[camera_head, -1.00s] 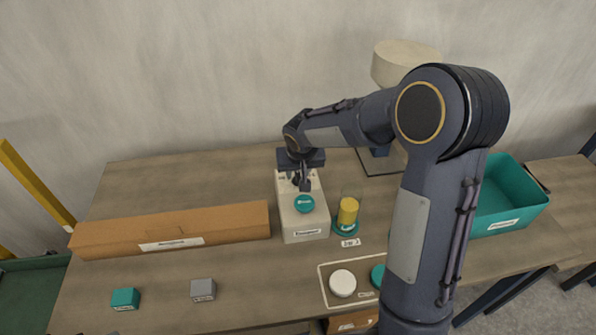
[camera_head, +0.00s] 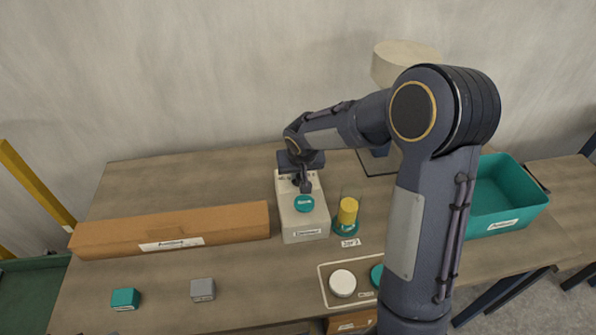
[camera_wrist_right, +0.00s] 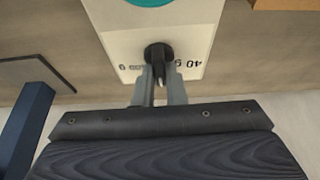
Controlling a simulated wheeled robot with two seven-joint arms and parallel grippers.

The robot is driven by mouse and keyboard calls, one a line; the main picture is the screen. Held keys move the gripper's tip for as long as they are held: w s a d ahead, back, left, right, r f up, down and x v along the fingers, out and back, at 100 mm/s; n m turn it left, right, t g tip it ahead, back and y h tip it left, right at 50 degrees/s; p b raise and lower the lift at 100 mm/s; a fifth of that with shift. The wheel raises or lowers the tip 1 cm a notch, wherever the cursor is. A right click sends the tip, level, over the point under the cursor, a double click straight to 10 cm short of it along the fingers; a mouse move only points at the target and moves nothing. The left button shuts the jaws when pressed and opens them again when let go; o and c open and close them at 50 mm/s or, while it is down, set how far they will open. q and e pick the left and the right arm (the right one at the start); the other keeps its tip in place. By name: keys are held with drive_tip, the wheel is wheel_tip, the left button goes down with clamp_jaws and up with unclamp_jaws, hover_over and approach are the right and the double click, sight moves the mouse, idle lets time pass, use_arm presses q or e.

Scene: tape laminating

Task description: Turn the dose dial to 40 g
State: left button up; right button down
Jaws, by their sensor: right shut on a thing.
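The dispenser, a cream box (camera_head: 306,224) with a teal round button (camera_head: 304,203) on top, stands at the middle of the table. Its dial (camera_wrist_right: 158,52), a dark knob, shows in the right wrist view on the cream face (camera_wrist_right: 195,42). Printed marks beside it include a "40" at the right and a "0" at the left; some marks are hidden. My right gripper (camera_head: 304,186) reaches down over the back of the dispenser. In the wrist view its fingers (camera_wrist_right: 160,88) are shut on the dial. The dial's exact setting cannot be read. My left gripper is not in view.
A yellow cylinder in a clear cup (camera_head: 347,211) stands right of the dispenser. A long cardboard box (camera_head: 170,228) lies left. A teal bin (camera_head: 510,205) is at the right. Teal (camera_head: 125,299) and grey (camera_head: 202,289) cubes and a tray with a white disc (camera_head: 342,283) lie in front.

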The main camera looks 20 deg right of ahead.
drive_tip(key=n+y+p, duration=0.1)
drive_tip(key=n, duration=0.1)
drive_tip(key=shift+d+n, duration=0.15)
drive_tip(key=shift+n, duration=0.25)
drive_tip(key=n+y+p, duration=0.1)
drive_tip(key=n, duration=0.2)
drive_tip(key=shift+n+y, duration=0.3)
drive_tip(key=n+g+y+p, duration=0.1)
drive_tip(key=n, duration=0.4)
drive_tip(key=shift+y, duration=0.3)
drive_tip(key=c, duration=1.5)
unclamp_jaws()
drive_tip(key=shift+r, duration=0.1)
drive_tip(key=v, duration=0.7)
drive_tip(key=shift+d+r, duration=0.15)
drive_tip(key=shift+r, duration=0.1)
